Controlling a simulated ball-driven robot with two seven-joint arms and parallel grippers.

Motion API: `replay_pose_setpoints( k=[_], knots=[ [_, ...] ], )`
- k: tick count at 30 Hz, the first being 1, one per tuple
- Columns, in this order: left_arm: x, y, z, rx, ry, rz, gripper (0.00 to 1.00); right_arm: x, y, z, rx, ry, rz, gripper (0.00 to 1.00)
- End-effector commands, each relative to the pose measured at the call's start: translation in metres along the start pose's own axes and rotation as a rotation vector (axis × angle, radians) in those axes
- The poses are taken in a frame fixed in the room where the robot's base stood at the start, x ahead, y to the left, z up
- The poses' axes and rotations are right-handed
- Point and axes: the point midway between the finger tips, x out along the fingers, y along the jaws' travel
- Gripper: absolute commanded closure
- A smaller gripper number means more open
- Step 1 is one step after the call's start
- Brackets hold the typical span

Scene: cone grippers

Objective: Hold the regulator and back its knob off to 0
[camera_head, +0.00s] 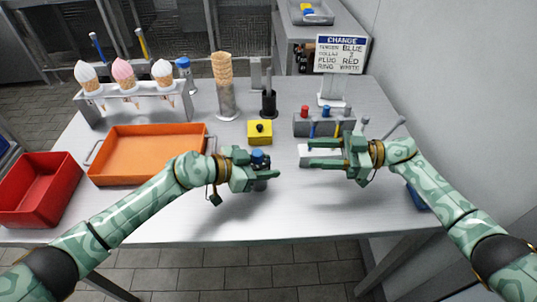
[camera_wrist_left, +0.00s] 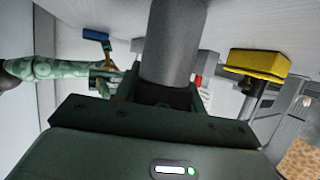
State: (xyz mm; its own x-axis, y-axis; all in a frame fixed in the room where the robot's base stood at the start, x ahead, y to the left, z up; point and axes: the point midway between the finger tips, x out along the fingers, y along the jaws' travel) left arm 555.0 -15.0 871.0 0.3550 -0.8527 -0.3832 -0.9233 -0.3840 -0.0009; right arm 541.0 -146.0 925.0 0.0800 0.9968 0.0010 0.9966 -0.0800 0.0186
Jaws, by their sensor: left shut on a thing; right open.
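The regulator shows a blue knob (camera_head: 258,156) on top. Its grey cylindrical body (camera_wrist_left: 173,45) fills the top middle of the left wrist view. My left gripper (camera_head: 266,171) is shut on the regulator near the middle of the table and hides much of it in the head view. The knob's marking is too small to read. My right gripper (camera_head: 314,152) is open and empty, to the right of the regulator. Its two fingers point left towards the knob, with a clear gap between.
A yellow box (camera_head: 267,139) with a black knob stands just behind the regulator. A grey rack (camera_head: 300,127) stands behind my right gripper. An orange tray (camera_head: 150,155) and red bin (camera_head: 40,190) lie left. A cone holder (camera_head: 228,104) and sign (camera_head: 341,54) stand behind.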

Motion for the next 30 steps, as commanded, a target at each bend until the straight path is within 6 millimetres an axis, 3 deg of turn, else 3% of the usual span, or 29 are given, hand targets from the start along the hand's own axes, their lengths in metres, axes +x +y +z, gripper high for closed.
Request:
replay_pose_setpoints(
  k=[5, 12, 18, 30],
  knots=[
    [0.000, 0.000, 0.000, -0.001, -0.001, 0.001, 0.89, 0.021, -0.004, 0.008, 0.017, 0.005, -0.002, 0.54],
    [0.000, 0.000, 0.000, -0.001, -0.001, 0.001, 0.89, 0.075, -0.005, 0.007, 0.014, 0.005, -0.003, 0.54],
    [0.000, 0.000, 0.000, -0.001, -0.001, 0.000, 0.89, 0.108, -0.004, 0.008, 0.013, 0.001, -0.002, 0.54],
    [0.000, 0.000, 0.000, -0.001, -0.001, 0.000, 0.89, 0.121, -0.004, 0.008, 0.012, -0.001, -0.001, 0.54]
  ],
)
